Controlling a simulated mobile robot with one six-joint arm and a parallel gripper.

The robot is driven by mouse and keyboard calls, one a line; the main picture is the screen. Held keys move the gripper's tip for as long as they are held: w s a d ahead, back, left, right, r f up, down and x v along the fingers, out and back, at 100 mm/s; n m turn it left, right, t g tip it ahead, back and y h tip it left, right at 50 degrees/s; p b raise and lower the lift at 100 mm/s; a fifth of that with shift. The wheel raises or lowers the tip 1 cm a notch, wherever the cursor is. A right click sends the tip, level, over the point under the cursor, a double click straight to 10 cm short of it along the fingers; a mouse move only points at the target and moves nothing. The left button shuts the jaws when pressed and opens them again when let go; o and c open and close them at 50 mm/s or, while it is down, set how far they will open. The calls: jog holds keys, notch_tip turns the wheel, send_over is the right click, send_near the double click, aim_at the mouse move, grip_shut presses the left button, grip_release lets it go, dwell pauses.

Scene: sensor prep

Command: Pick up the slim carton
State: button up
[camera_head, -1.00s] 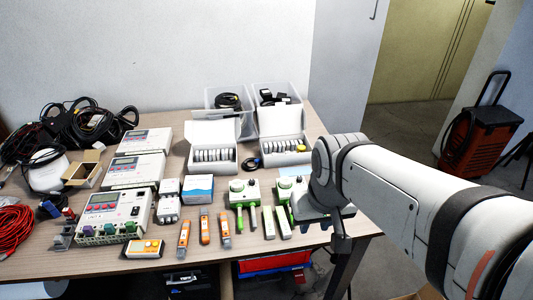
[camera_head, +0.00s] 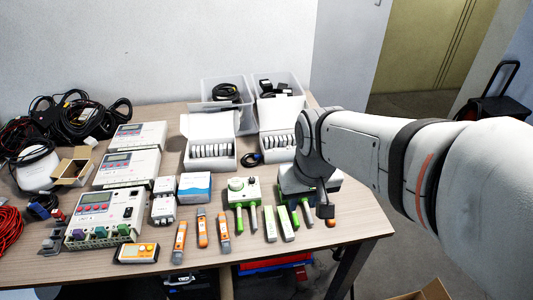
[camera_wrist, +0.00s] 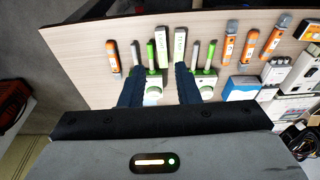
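Two slim white cartons lie side by side near the front table edge in the head view, a left one (camera_head: 270,223) and a right one (camera_head: 286,223). I cannot tell which is the task's carton. Two pale slim boxes also show in the wrist view, one (camera_wrist: 161,47) between the finger lines and one (camera_wrist: 180,43) by the right finger. My gripper (camera_wrist: 159,70) is open, its two blue fingers apart, with nothing visibly held. It hangs above the table's front right part; its fingertips are not clear in the head view.
Green-handled tools (camera_head: 240,219) and a white-green device (camera_head: 242,189) stand close by. Orange-grey testers (camera_head: 202,228) lie to the left. A blue-white box (camera_head: 195,187) and open white cartons (camera_head: 209,140) are behind. The front table edge (camera_head: 350,240) is near.

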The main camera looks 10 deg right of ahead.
jog(key=g+b, duration=0.2)
jog(key=b, duration=0.4)
send_over(285, 220)
notch_tip(285, 220, down, 15)
jog(key=shift+s+d, duration=0.1)
jog(key=shift+s, duration=0.05)
notch_tip(285, 220, down, 8)
jog(key=shift+r+b, duration=0.2)
jog(key=shift+b, duration=0.2)
jog(key=shift+c, duration=0.2)
jog(key=c, duration=0.5)
jog(key=shift+c, duration=0.2)
